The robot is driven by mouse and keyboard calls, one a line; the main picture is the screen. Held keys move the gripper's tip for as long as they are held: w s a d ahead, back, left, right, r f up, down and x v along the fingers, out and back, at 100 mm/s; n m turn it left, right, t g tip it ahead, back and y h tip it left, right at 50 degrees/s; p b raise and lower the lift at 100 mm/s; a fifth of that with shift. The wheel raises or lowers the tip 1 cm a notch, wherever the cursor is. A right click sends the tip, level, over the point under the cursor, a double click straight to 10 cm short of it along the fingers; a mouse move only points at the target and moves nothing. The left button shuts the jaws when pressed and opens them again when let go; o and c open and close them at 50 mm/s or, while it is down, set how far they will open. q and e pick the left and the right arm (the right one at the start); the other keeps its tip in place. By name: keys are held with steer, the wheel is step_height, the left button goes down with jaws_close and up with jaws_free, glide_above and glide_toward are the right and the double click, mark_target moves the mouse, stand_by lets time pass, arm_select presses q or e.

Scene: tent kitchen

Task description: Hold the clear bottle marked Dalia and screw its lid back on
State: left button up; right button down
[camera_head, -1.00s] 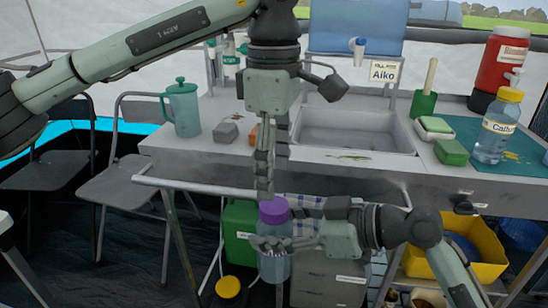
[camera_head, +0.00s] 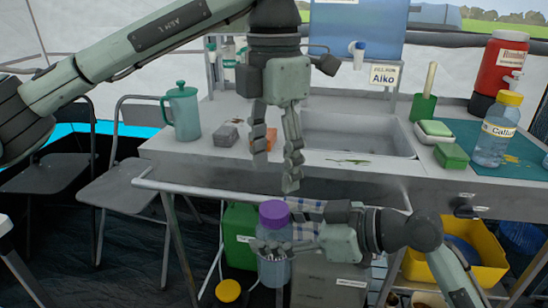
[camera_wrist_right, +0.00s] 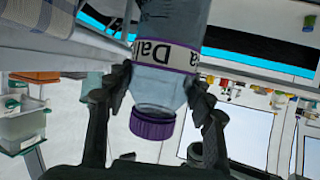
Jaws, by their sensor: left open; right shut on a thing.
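The clear bottle (camera_head: 273,270) is held upright in front of the counter by my right gripper (camera_head: 272,246). The purple lid (camera_head: 273,212) sits on top of its mouth. In the right wrist view the bottle (camera_wrist_right: 160,84) appears upside down, with part of a "Dal..." label and the lid (camera_wrist_right: 152,124) squarely on the neck; the fingers close on both sides of it. How tight the lid is cannot be told. My left gripper (camera_head: 274,168) points down just above the lid, fingers apart, empty and not touching it.
The counter's front edge and rail (camera_head: 225,190) lie behind the bottle. A sink (camera_head: 355,136), a sponge (camera_head: 262,138), a green pitcher (camera_head: 182,110) and a yellow-capped bottle (camera_head: 495,132) are on the counter. A yellow crate (camera_head: 478,268) stands below right.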

mark_target(274, 208)
arm_select(q)
step_height(274, 208, down, 8)
steer(key=shift+r, duration=0.15)
stand_by(0.4)
steer(key=c, duration=1.2)
steer(key=o, duration=1.4)
steer(key=shift+c, duration=0.2)
step_height(274, 208, up, 12)
